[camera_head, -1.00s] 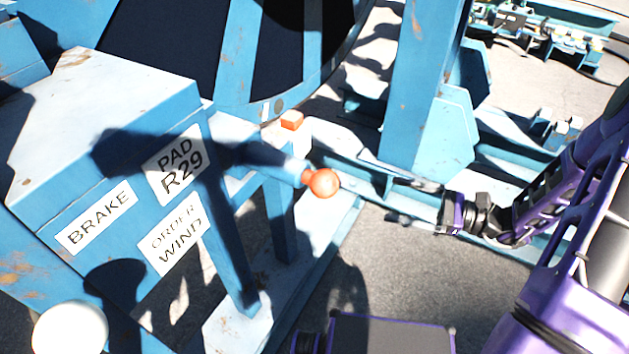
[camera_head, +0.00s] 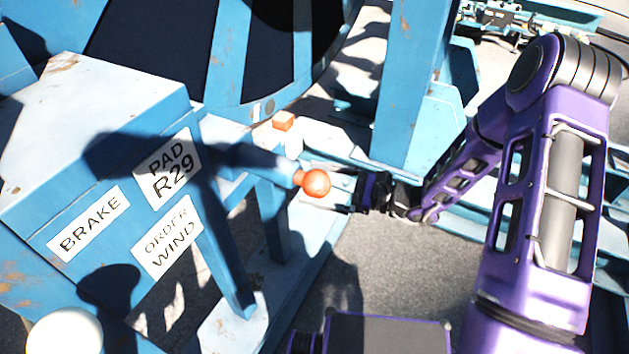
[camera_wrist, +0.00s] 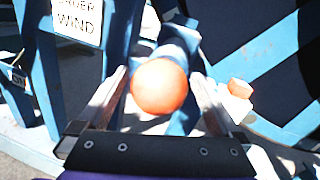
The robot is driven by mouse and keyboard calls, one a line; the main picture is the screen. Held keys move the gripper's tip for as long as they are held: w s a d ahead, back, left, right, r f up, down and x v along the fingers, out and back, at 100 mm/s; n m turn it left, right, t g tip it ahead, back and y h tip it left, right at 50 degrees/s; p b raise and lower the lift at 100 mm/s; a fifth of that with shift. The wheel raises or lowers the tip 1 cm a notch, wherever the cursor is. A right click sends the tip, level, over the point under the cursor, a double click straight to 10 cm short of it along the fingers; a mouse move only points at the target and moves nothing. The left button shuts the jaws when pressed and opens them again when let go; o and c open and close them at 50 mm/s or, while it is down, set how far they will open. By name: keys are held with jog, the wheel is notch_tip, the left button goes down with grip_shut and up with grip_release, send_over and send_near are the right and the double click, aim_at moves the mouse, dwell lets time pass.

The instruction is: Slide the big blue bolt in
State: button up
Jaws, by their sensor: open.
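The big blue bolt (camera_head: 262,160) is a thick blue bar that sticks out beside the box-shaped housing and ends in an orange ball knob (camera_head: 316,184). In the wrist view the orange knob (camera_wrist: 159,86) sits in the middle, with the blue bar (camera_wrist: 176,48) running away behind it. My gripper (camera_head: 318,186) is open, its fingers on either side of the knob. In the wrist view there are visible gaps between the knob and both fingers. The far end of the bolt is hidden in the frame.
The blue housing (camera_head: 95,105) carries labels "BRAKE", "PAD R29" and "ORDER WIND". A small orange block (camera_head: 283,121) is beyond the bolt. A blue upright post (camera_head: 405,90) stands close to my gripper. A white ball (camera_head: 65,331) is at the lower left. Open pavement (camera_head: 385,265) lies in front.

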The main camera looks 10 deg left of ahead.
jog(key=shift+a, duration=0.4)
grip_shut()
